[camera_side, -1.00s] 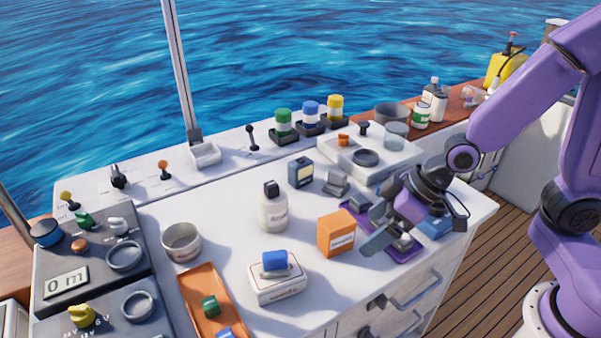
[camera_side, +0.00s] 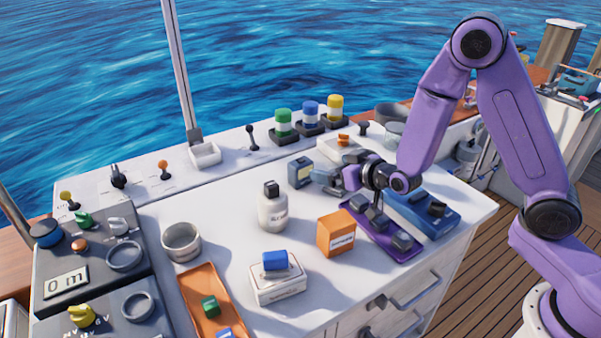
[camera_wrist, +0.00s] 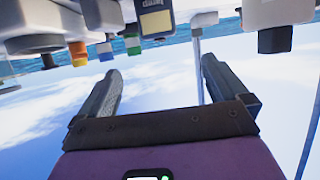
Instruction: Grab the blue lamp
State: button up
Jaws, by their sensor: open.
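The blue lamp (camera_side: 311,113) stands upright in a black base on the back ledge, between a green lamp (camera_side: 283,122) and a yellow lamp (camera_side: 335,108). In the wrist view, which is upside down, the blue lamp (camera_wrist: 103,47) is small and far, near the top left, between the other two. My gripper (camera_side: 324,179) is open and empty, low over the white counter and in front of the lamps, with clear distance to them. Its two fingers (camera_wrist: 158,80) show apart in the wrist view.
A dark box with a pale label (camera_side: 301,171) stands just left of my gripper. A white bottle (camera_side: 272,208) and an orange box (camera_side: 336,234) stand nearer the front. A purple tray (camera_side: 380,235) and a blue tray (camera_side: 425,215) lie below my arm. A small lever (camera_side: 252,137) stands left of the lamps.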

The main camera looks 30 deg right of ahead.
aim_at(305, 164)
jog(key=x, duration=0.9)
jog(key=shift+w+f, duration=0.25)
jog(key=shift+w, duration=0.05)
jog(key=shift+f+x, duration=0.15)
jog(key=shift+x, duration=1.15)
jog(key=shift+f+x, duration=0.15)
jog(key=shift+x, duration=1.15)
jog(key=shift+s, duration=0.1)
jog(key=c, duration=1.2)
